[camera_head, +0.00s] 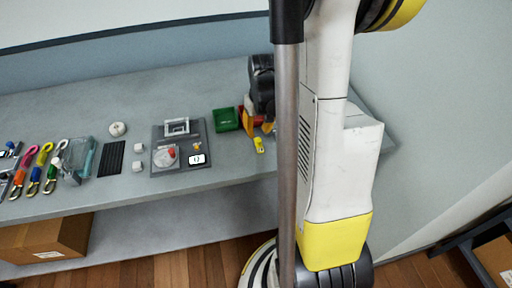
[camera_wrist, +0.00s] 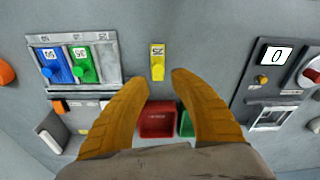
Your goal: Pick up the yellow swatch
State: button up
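The yellow swatch (camera_wrist: 157,62) is a small upright-looking yellow piece with a dark-on-pale label, lying on the grey surface in the wrist view. In the head view it (camera_head: 258,145) sits near the front edge of the grey bench. My gripper (camera_wrist: 157,77) has two orange fingers spread apart, with nothing between the tips. The swatch lies just beyond the gap between the fingertips, roughly centred. In the head view my gripper (camera_head: 259,126) is partly hidden by a pole and sits just behind the swatch. I cannot tell its height above the bench.
A red tray (camera_wrist: 157,118) and a green tray (camera_wrist: 186,122) stand near the fingers. A rack (camera_wrist: 75,62) at left holds a blue (camera_wrist: 54,68) and a green swatch (camera_wrist: 84,68). A panel with a display (camera_wrist: 276,54) is at right. Surface around the yellow swatch is clear.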

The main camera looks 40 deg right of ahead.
aim_at(259, 140)
notch_tip(259, 140, down, 6)
jog(key=b, duration=0.3)
jog(key=shift+d, duration=0.15)
jog(key=shift+r, duration=0.1)
jog(key=shift+c, duration=0.4)
grip_shut()
